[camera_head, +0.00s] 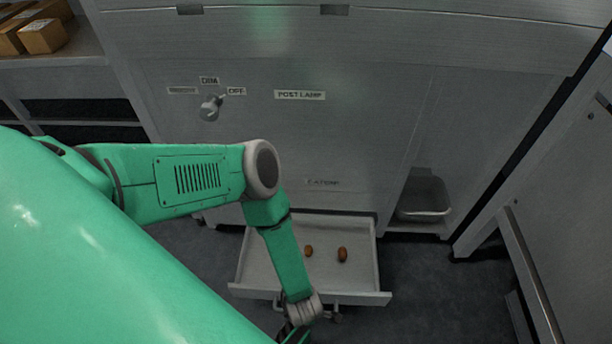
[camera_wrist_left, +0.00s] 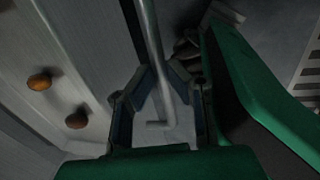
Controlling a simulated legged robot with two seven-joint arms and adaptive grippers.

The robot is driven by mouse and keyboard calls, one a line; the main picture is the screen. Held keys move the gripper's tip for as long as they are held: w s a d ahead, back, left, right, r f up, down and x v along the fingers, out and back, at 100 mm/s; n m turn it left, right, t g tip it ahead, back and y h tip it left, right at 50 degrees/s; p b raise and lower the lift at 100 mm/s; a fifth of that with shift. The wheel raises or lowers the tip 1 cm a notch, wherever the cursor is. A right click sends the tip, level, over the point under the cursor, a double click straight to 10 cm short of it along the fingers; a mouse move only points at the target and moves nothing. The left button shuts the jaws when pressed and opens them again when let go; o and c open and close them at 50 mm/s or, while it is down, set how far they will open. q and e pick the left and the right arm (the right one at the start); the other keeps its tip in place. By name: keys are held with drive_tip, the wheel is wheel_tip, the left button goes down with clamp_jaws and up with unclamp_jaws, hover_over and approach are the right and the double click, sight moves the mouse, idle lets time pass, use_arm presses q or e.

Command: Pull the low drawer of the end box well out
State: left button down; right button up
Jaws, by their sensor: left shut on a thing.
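The low drawer (camera_head: 362,275) of the grey cabinet stands out from the front, showing its pale inside. Two brown dates lie in it, a left date (camera_head: 308,251) and a right date (camera_head: 342,254). My left arm reaches down over the drawer to its front. In the left wrist view my left gripper (camera_wrist_left: 162,100) is shut on the drawer's metal bar handle (camera_wrist_left: 151,40), which runs between the fingers. The two dates also show at left there, one upper (camera_wrist_left: 40,81) and one lower (camera_wrist_left: 76,120). In the head view my arm hides most of the grip.
The cabinet front carries a knob (camera_head: 210,106) and a label plate (camera_head: 299,95). A metal pan (camera_head: 424,196) sits in an opening right of the drawer. A panel with a rail (camera_head: 529,280) stands at right. Dark floor (camera_head: 425,275) is free between.

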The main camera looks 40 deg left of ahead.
use_arm(q)
drive_tip(key=c, duration=1.6)
unclamp_jaws()
drive_tip(key=shift+s+a+f, duration=0.2)
drive_tip(key=shift+s+a, duration=0.1)
drive_tip(key=shift+a, duration=0.1)
drive_tip(key=shift+o, duration=0.2)
drive_tip(key=shift+w, duration=0.1)
drive_tip(key=shift+d, duration=0.1)
drive_tip(key=shift+d+r, duration=0.1)
drive_tip(key=shift+r, duration=0.4)
wheel_tip(320, 180, up, 11)
drive_tip(key=s, duration=0.1)
drive_tip(key=shift+s+d+f, duration=0.15)
drive_tip(key=shift+s+d, duration=0.25)
drive_tip(key=shift+d, duration=0.05)
